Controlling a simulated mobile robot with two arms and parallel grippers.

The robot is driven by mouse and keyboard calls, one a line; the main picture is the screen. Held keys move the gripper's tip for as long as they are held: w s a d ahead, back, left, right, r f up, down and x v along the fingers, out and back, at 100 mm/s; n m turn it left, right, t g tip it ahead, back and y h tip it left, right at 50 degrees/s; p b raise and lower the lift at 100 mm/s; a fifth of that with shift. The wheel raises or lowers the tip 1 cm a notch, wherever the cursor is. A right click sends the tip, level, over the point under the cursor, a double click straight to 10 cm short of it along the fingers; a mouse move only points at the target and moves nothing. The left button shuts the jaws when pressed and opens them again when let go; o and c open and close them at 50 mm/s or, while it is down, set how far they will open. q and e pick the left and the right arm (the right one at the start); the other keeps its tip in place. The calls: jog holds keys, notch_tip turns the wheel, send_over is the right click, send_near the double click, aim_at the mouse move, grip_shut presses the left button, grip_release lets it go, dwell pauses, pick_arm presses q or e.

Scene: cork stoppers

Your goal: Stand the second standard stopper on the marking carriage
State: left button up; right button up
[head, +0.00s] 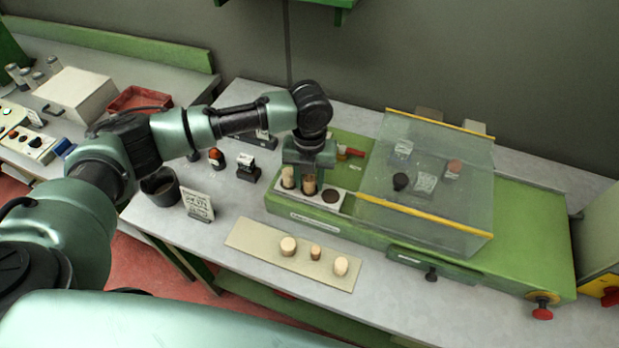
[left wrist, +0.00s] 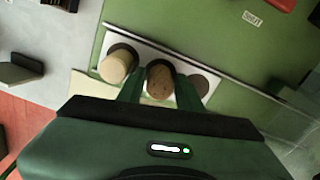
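The marking carriage (head: 318,200) is a pale plate with three round dark seats on the green machine; its plate also shows in the left wrist view (left wrist: 182,69). A light stopper (head: 288,178) stands upright in its left seat, also seen in the left wrist view (left wrist: 115,66). A browner speckled stopper (head: 309,185) stands at the middle seat, also in the left wrist view (left wrist: 159,84). My left gripper (head: 309,178) points down with its fingers closed against this stopper's two sides. The right seat (head: 331,196) is empty. My right gripper is out of view.
A beige mat (head: 255,237) in front holds three stoppers: two wide (head: 288,246) (head: 341,265) and one small (head: 315,252). A clear yellow-edged cover (head: 430,185) stands right of the carriage. A black cup (head: 160,187) and a sign (head: 197,204) are at the left.

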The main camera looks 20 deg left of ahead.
aim_at(310, 178)
pick_arm(q)
notch_tip(310, 178, up, 12)
jog(key=b, duration=0.3)
jog(key=shift+r+b, duration=0.2)
jog(key=shift+b, duration=0.1)
dwell(0.7)
